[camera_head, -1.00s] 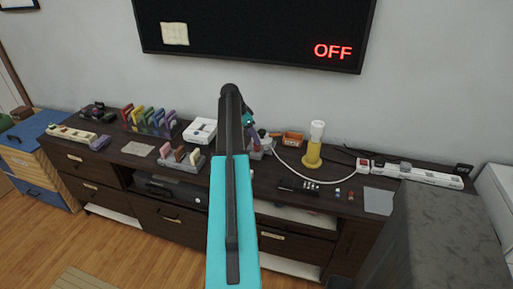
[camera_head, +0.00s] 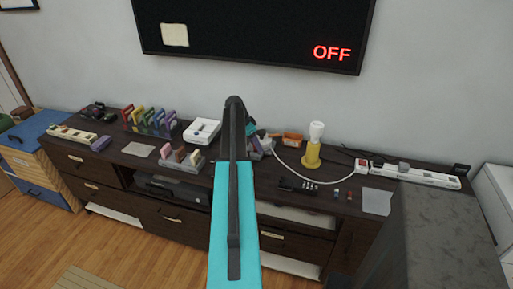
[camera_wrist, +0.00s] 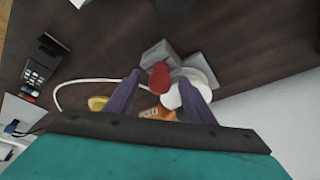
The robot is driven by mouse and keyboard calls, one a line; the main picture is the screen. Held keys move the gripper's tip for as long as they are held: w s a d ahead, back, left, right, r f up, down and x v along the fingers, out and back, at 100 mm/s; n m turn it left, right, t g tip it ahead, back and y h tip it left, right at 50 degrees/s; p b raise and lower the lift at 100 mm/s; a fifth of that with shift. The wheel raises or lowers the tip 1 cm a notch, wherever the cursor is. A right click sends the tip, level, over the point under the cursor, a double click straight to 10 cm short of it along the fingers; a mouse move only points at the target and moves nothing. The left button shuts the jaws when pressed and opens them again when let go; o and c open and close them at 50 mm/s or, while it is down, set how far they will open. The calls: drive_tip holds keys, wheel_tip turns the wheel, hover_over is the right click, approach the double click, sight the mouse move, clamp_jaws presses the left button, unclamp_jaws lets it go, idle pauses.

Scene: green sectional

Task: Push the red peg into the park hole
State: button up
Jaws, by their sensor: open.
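In the wrist view the red peg (camera_wrist: 158,76) has a rounded red head and shows between my two purple fingers, against a grey block (camera_wrist: 158,53). My gripper (camera_wrist: 159,80) is open, with a finger on either side of the peg in the picture; I cannot tell whether either touches it. In the head view my arm hides the peg, and only a little of my gripper (camera_head: 255,147) shows past the arm, low over the cabinet top. I cannot make out the park hole in either view.
A white round object (camera_wrist: 197,72) lies close beside the block. A white cable curves past it. On the dark cabinet (camera_head: 350,215) stand a yellow-based lamp (camera_head: 313,152), an orange box (camera_head: 292,139), a white device (camera_head: 203,130) and a power strip (camera_head: 418,175).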

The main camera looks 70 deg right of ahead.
idle(0.5)
drive_tip(key=c, duration=1.1)
drive_tip(key=shift+d+r+b, duration=0.1)
drive_tip(key=shift+r+b, duration=0.6)
drive_tip(key=shift+r, duration=0.75)
drive_tip(key=shift+s+a+r, duration=0.1)
drive_tip(key=shift+a+r, duration=0.1)
drive_tip(key=shift+r, duration=0.1)
drive_tip(key=s+a+b, duration=0.1)
drive_tip(key=s+a, duration=0.1)
drive_tip(key=a, duration=0.5)
drive_tip(key=s+a+r+b, duration=0.1)
drive_tip(key=s+a+b, duration=0.1)
drive_tip(key=a, duration=0.6)
drive_tip(key=shift+s+r, duration=0.25)
drive_tip(key=shift+s, duration=0.3)
drive_tip(key=shift+d, duration=0.1)
